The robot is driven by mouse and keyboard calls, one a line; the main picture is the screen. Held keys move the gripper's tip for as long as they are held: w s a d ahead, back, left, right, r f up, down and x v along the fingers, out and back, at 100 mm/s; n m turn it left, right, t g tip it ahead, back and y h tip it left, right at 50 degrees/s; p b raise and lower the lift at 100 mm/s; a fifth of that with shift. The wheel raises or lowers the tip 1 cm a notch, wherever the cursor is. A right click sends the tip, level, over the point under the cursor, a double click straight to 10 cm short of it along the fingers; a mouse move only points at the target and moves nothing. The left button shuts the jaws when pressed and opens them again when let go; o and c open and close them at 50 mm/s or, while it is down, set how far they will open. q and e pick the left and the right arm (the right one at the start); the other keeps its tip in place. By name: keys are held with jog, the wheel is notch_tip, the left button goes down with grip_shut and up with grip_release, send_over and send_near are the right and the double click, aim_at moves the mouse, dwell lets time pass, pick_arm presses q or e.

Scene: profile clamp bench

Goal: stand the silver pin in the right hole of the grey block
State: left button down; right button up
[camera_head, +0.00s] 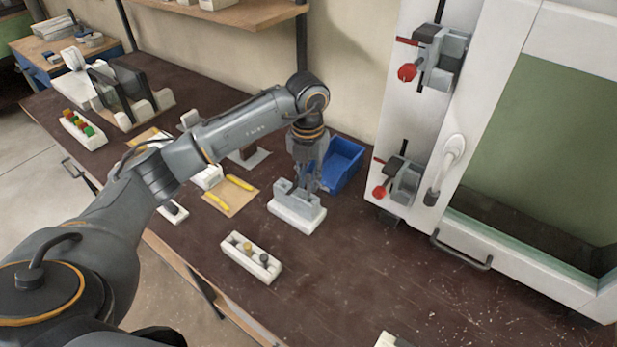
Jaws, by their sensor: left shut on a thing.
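The grey block (296,196) stands on a white base (297,212) near the middle of the bench, with notches along its top. My left gripper (308,184) points down at the right part of the block, close to its top. It is shut on a slim thing, which I take to be the silver pin; the fingers hide most of it. I cannot tell whether the pin's lower end is in the right hole. My right gripper is not in view.
A white holder (251,257) with several small pegs lies in front. A blue bin (342,163) stands just behind the gripper. A board with yellow tools (240,183) is at the left. A white cabinet (456,158) stands right. The bench's front right is mostly clear.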

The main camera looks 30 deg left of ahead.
aim_at(309, 196)
pick_arm(q)
jog(key=shift+f+b, duration=1.6)
jog(key=shift+f, duration=0.65)
jog(key=c, duration=1.2)
grip_release()
jog(key=shift+r, duration=0.15)
jog(key=shift+r+p, duration=2.6)
jog(key=shift+r, duration=1.35)
